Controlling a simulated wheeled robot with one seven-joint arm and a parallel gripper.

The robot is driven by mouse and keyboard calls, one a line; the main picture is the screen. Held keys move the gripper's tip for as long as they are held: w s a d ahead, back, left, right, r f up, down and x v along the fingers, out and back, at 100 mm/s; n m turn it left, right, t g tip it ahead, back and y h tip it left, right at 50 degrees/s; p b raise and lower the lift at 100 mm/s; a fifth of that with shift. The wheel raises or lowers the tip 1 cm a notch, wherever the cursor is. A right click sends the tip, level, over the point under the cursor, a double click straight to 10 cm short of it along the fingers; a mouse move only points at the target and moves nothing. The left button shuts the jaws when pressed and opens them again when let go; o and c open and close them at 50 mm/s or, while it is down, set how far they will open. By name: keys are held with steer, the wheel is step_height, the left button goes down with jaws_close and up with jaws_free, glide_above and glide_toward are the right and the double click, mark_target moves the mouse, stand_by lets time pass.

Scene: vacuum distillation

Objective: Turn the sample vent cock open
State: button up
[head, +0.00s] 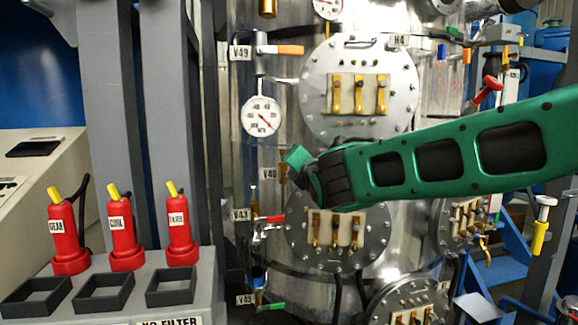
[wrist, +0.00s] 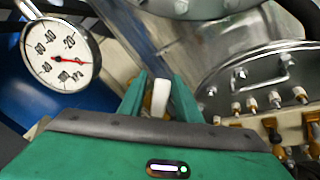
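A small white lever handle (wrist: 161,98) stands between the two fingers of my gripper (wrist: 158,95) in the wrist view. The fingers are apart, one on each side of it, and a narrow gap shows on its left; contact on the right is unclear. In the head view my gripper (head: 298,158) is at the column beside the V48 label (head: 268,174) and covers most of the valve there. No label reading "sample vent" is legible, so I cannot confirm that this white lever is the sample vent cock.
A pressure gauge (head: 261,116) sits above left of my gripper. An orange lever (head: 290,50) is higher up at V49, and a red lever (head: 270,218) lower at V47. Bolted round flanges (head: 407,92) lie close on the right. Red bottles (head: 122,235) stand at the left.

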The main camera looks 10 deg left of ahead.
steer(key=shift+s+r, duration=0.1)
steer(key=shift+r, duration=0.05)
steer(key=v, duration=1)
steer(key=shift+s+d, duration=0.2)
